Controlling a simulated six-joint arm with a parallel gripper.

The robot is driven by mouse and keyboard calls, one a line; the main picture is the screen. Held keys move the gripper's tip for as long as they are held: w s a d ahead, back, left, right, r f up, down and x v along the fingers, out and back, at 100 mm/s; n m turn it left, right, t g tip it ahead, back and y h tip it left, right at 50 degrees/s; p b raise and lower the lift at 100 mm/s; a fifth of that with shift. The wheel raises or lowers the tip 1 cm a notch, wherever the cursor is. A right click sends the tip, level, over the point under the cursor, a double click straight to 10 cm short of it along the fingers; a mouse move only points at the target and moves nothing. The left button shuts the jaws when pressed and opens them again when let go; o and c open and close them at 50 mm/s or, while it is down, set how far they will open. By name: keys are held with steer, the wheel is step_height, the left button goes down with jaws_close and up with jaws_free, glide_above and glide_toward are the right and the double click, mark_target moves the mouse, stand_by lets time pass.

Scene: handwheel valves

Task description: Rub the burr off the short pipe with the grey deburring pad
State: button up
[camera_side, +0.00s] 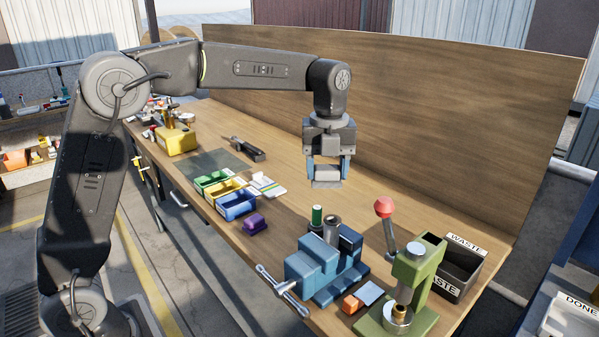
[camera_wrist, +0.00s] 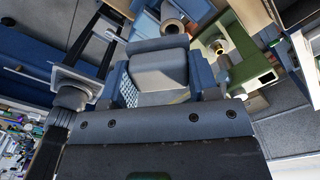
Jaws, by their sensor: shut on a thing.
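My gripper (camera_side: 328,168) is shut on the grey deburring pad (camera_side: 326,179), held between its blue fingers. It hangs in the air above the blue vise (camera_side: 318,265). The pad also shows close up in the wrist view (camera_wrist: 160,72). The short pipe (camera_side: 332,229) is a grey metal tube standing upright in the vise, below the pad and apart from it. Its open top end shows in the wrist view (camera_wrist: 173,26). The burr is too small to make out.
A green press (camera_side: 415,270) with a red-knobbed lever (camera_side: 384,207) stands right of the vise. A black waste bin (camera_side: 458,268) is behind it. A green cylinder (camera_side: 316,216) stands by the pipe. Coloured trays (camera_side: 237,206) and a purple block (camera_side: 254,223) lie left. A wooden panel (camera_side: 420,130) closes the back.

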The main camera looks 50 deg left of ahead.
steer(key=shift+d, duration=0.35)
steer(key=f, duration=0.7)
steer(key=shift+d+f, duration=0.3)
steer(key=shift+d, duration=0.05)
steer(key=shift+d+f, duration=0.1)
steer(key=shift+d, duration=1.15)
steer(key=a, duration=0.3)
step_height(320, 180, up, 8)
glide_above(338, 224)
stand_by(0.4)
